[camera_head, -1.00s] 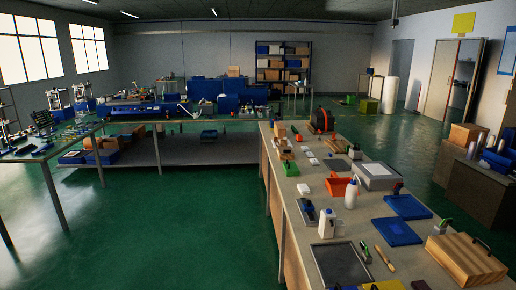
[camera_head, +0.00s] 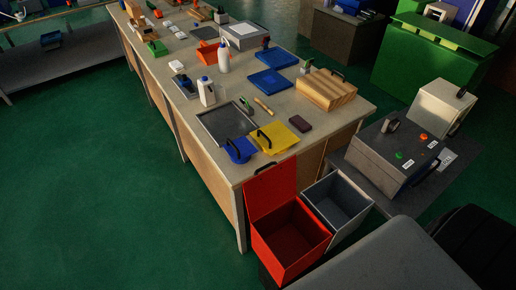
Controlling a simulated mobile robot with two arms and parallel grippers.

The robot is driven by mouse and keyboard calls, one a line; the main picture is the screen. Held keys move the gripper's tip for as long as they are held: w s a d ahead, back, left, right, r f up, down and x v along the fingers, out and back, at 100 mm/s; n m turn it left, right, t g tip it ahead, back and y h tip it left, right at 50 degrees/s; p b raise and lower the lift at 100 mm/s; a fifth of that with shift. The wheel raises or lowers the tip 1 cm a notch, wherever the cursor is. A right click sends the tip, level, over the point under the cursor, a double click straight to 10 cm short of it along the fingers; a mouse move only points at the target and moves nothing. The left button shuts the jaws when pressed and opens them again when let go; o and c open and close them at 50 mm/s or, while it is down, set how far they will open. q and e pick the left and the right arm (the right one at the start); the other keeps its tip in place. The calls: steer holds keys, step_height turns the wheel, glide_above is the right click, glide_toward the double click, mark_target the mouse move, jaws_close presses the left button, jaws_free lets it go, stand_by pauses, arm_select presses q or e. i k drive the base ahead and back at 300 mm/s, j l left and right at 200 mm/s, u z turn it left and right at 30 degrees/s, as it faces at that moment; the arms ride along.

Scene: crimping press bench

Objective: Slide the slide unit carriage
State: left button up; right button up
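I cannot make out a slide unit carriage in the head view. A dark grey machine box (camera_head: 387,153) with a black handle and green and red buttons sits on a dark stand at the right. A pale box (camera_head: 440,106) is behind it. Neither of my grippers is in view.
Green floor is clear at left.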

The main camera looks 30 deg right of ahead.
mark_target(185, 82)
steer(key=i+z, duration=0.1)
steer(key=z, duration=1.7)
steer(key=j+z, duration=0.95)
steer(key=k+j+z, duration=0.1)
steer(key=j+z, duration=0.35)
steer(key=j, duration=0.15)
steer(key=k+j+z, duration=0.2)
steer(key=j+z, duration=0.3)
steer(key=k+j, duration=0.25)
steer(key=j, duration=0.25)
steer(key=k+j+z, duration=0.1)
steer(key=k+j, duration=0.2)
steer(key=j, duration=0.15)
steer(key=k+j, duration=0.25)
steer(key=j, duration=0.25)
steer(key=i+j+z, duration=0.35)
steer(key=j+z, duration=0.2)
steer(key=j, duration=0.15)
steer(key=k+l, duration=0.1)
steer(key=k, duration=0.35)
steer(key=i+l+u, duration=0.15)
steer(key=u, duration=0.3)
steer(key=i+l+u, duration=0.15)
steer(key=u, duration=0.3)
steer(key=l+u, duration=0.1)
steer(key=u, duration=2)
